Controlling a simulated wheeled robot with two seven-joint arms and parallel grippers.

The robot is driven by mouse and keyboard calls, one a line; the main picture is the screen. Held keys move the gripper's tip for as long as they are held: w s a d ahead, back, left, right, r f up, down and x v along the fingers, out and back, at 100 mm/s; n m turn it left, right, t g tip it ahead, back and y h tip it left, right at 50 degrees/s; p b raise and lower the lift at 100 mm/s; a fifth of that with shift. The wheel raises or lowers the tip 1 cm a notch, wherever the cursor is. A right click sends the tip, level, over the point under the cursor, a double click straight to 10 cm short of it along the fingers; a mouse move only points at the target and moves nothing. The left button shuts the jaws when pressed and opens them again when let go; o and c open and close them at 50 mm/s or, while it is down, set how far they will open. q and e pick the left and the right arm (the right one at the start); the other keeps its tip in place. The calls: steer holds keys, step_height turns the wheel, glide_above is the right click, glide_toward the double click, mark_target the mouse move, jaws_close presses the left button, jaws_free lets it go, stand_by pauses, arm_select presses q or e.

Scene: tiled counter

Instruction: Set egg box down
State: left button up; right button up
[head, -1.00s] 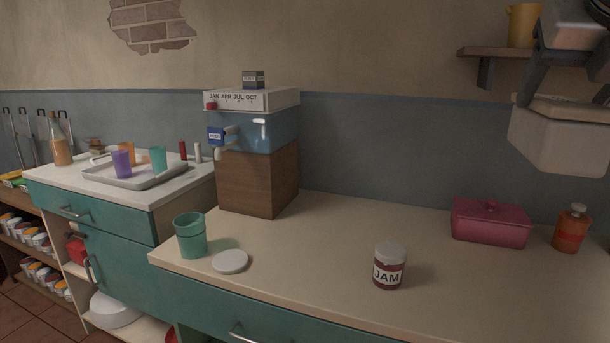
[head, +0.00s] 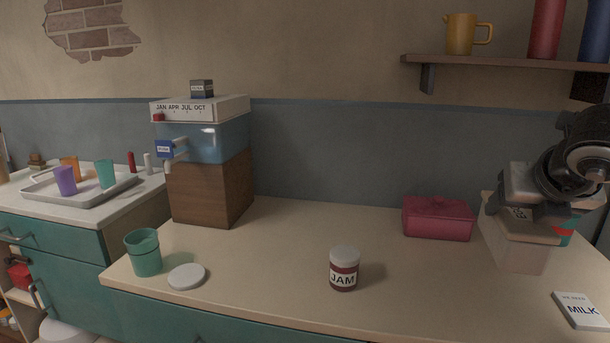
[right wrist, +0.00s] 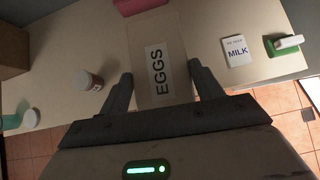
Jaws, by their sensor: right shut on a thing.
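The egg box (head: 518,250) is a pale beige carton at the right of the head view. My right gripper (head: 520,212) is shut on its upper part from above. In the right wrist view the box (right wrist: 176,38) stands between the two fingers (right wrist: 162,82), with its EGGS label facing the camera. The box is upright, with its lower edge at or just above the counter (head: 420,290); I cannot tell whether it touches. My left gripper is not in view.
A red lidded dish (head: 438,219) is close left of the box. A MILK card (head: 580,311) lies front right. A red and green item (head: 565,233) is partly hidden behind the gripper. A jam jar (head: 344,268) stands mid-counter. Bare counter lies between jar and box.

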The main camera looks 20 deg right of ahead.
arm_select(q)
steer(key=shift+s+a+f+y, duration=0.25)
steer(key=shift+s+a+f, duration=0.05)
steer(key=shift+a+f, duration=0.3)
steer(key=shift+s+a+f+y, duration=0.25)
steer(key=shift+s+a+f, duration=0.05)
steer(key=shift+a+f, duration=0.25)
arm_select(e)
steer(key=w+a+f+n+y, duration=0.1)
steer(key=w+a+n, duration=0.1)
steer(key=a, duration=0.6)
steer(key=w+a+f+n+t+y, duration=0.1)
steer(key=w+a+f+n+y, duration=0.1)
steer(key=a, duration=0.7)
steer(key=w+a+f+n+y, duration=0.1)
steer(key=w+a+f+n, duration=0.1)
steer(key=a, duration=0.7)
steer(key=shift+w+f+y, duration=0.2)
steer(key=shift+w+y, duration=0.2)
steer(key=shift+w, duration=0.2)
steer(key=shift+d, duration=0.1)
